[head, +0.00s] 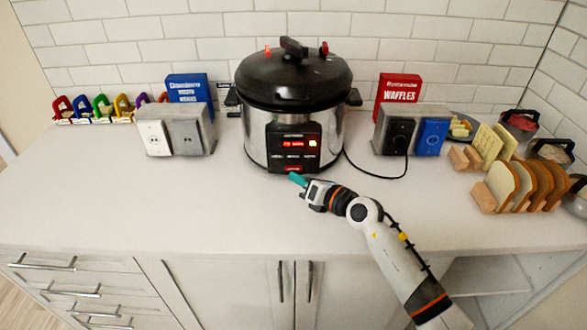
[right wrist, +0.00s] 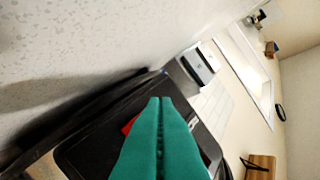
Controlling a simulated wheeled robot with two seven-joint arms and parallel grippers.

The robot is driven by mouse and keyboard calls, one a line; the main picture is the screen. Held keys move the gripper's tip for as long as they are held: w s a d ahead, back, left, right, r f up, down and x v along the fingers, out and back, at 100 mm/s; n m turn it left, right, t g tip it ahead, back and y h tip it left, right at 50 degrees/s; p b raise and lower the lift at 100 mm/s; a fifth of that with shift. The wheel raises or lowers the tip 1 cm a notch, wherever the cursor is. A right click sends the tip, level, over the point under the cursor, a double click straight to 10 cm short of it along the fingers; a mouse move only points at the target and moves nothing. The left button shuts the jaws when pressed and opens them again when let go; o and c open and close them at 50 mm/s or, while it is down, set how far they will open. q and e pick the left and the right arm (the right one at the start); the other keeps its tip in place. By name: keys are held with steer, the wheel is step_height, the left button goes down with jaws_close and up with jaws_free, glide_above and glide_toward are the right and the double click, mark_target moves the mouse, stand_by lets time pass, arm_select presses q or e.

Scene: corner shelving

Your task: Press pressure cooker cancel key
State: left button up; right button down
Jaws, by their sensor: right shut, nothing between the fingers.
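The pressure cooker (head: 260,140) stands on the counter against the tiled wall, its black lid on. Its black front panel (head: 281,147) has a lit red display and several keys. A red key (head: 292,168) is at the panel's bottom; its label is too small to read. My right gripper (head: 297,179) is shut and empty, its teal fingertips just in front of the panel's lower edge. In the right wrist view the shut fingers (right wrist: 160,105) lie over the dark panel (right wrist: 95,148), with a red bit beside them. I cannot tell whether they touch. My left gripper is out of view.
Outlet boxes stand left (head: 190,135) and right (head: 397,130) of the cooker. A dark cord (head: 375,173) runs to the right one. Bread slices in a rack (head: 520,188) stand at the right. The front left of the counter (head: 150,205) is clear.

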steer(key=shift+w, duration=0.1)
steer(key=shift+w, duration=0.35)
steer(key=shift+w, duration=0.3)
stand_by(0.5)
steer(key=shift+s+r, duration=0.1)
steer(key=shift+s+p, duration=0.5)
steer(key=shift+p, duration=0.1)
steer(key=shift+s, duration=0.2)
